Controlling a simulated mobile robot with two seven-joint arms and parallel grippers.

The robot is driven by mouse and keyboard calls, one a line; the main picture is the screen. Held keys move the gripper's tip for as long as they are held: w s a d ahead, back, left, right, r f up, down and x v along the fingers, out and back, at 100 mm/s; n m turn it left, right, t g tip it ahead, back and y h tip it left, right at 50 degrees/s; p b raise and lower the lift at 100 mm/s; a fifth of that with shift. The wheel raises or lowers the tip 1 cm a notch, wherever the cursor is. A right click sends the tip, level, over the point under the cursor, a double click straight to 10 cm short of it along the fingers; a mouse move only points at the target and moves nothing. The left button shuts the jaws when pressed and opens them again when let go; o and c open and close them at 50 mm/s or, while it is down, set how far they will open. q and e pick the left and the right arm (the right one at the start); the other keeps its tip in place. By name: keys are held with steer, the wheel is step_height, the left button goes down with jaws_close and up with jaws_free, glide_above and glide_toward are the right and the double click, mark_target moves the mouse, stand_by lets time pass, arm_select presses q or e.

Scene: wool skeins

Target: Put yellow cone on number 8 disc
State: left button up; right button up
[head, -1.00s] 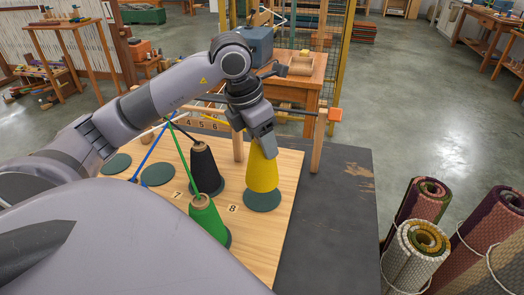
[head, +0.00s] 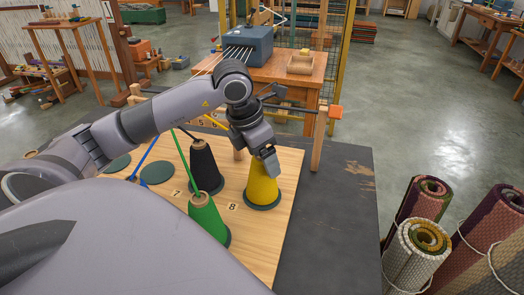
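The yellow cone (head: 260,187) stands upright on a dark disc (head: 264,207), whose rim shows around its base. The printed number 8 (head: 233,206) is on the board just left of that disc. My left gripper (head: 268,166) reaches down over the cone's upper part, with a finger against its near right side. It appears shut on the cone; the far finger and the cone's tip are hidden. My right gripper is not in view.
A black cone (head: 204,170) and a green cone (head: 207,219) stand left of the yellow one, with threads rising from them. Empty dark discs (head: 157,174) lie further left. A wooden post (head: 319,140) stands behind right. Rolled rugs (head: 422,240) stand at the right.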

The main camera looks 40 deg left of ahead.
mark_target(250, 184)
arm_select(q)
steer(key=shift+r, duration=0.25)
steer(key=d+p+v, duration=0.1)
steer(key=v, duration=1)
steer(key=shift+s+a+r, duration=0.2)
steer(key=shift+a+r, duration=0.2)
steer(key=shift+a, duration=0.1)
